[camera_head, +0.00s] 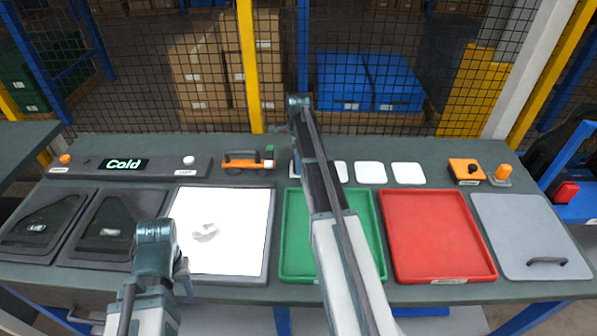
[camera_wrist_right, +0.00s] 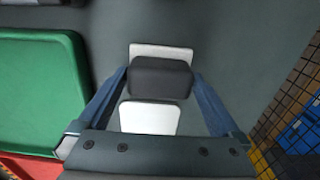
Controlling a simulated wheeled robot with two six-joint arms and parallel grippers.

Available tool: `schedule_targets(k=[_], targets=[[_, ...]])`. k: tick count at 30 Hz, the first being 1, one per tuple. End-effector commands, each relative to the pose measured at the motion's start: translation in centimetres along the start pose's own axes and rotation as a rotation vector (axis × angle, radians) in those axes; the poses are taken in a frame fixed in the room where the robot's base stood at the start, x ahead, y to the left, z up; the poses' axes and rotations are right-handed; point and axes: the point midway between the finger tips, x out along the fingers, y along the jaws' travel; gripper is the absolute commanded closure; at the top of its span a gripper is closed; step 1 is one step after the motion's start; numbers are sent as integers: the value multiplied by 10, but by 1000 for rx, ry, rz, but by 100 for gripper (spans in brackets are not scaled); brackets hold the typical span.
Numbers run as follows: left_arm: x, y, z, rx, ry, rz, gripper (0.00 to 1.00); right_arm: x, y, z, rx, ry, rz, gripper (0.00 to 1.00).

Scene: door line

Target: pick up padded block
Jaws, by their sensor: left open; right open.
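A dark grey block with rounded edges, which looks like the padded block (camera_wrist_right: 160,77), is in the middle of the right wrist view. White square pads (camera_wrist_right: 150,118) show on its near and far sides. My right gripper (camera_wrist_right: 158,84) is open, with one blue finger on each side of the block; I cannot tell whether they touch it. In the head view my right arm reaches to the back of the table and hides the block. My left gripper (camera_head: 184,274) is open at the lower left, in front of the white panel, far from the block.
A green tray (camera_head: 291,235) and a red tray (camera_head: 440,235) lie side by side, with a grey lid (camera_head: 530,235) at the right. White squares (camera_head: 371,172) line the back. An orange-handled tool (camera_head: 247,163) lies left of my right arm. A mesh fence (camera_head: 395,60) stands behind.

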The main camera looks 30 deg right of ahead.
Motion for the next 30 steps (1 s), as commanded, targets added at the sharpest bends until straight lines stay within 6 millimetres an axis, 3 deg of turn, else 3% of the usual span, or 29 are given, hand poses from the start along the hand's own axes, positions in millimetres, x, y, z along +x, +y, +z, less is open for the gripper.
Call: schedule_targets(k=[7, 18, 30], targets=[[2, 0, 0, 0, 0, 0, 55, 2, 0, 0, 0, 0, 0, 0], [2, 0, 0, 0, 0, 0, 55, 2, 0, 0, 0, 0, 0, 65], [-1, 0, 0, 0, 0, 0, 55, -1, 0, 0, 0, 0, 0, 65]])
